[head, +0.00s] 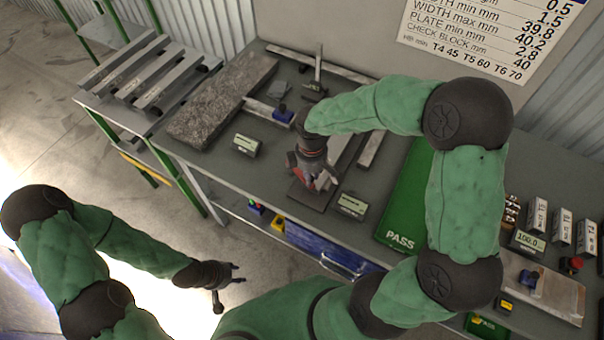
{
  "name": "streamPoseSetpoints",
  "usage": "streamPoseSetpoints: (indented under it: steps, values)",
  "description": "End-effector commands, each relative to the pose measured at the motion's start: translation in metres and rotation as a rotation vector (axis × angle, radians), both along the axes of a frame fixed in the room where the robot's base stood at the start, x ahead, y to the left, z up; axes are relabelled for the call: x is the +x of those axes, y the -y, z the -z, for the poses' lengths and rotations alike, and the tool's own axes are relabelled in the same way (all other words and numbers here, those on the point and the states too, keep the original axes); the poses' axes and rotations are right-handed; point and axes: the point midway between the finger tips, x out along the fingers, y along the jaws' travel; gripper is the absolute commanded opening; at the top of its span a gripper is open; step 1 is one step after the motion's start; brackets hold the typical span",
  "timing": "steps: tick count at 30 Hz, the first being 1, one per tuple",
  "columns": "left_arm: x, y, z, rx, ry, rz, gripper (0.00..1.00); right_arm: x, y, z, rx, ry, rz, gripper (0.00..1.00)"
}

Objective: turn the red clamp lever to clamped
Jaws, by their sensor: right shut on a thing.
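My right gripper (316,178) reaches down over a dark plate (306,196) on the bench. It is shut on the red clamp lever (324,182), of which only small red parts show between and beside the fingers. The hand hides most of the clamp, so the lever's angle cannot be read. My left gripper (232,284) is open and empty, low in front of the bench and well away from the clamp.
A small display box (351,206) stands just right of the plate, and another (246,145) is to the left. A granite slab (222,98) lies at the back left. A green PASS mat (405,205) lies to the right. Gauges and blocks stand far right.

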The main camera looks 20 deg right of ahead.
Motion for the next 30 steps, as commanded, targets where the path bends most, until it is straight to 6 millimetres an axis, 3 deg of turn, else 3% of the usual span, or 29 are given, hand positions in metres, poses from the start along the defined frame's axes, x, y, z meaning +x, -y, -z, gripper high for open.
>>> streamPoseSetpoints:
  steps: [15, 30]
  values:
    - [0.000, 0.000, -0.030, 0.000, 0.000, 0.000, 0.40, 0.013, 0.030, 0.000, 0.000, -0.002, -0.337, 0.00]
    - [0.000, 0.000, -0.034, 0.000, 0.000, 0.000, 0.40, 0.017, 0.034, 0.001, 0.001, -0.001, -0.401, 0.00]
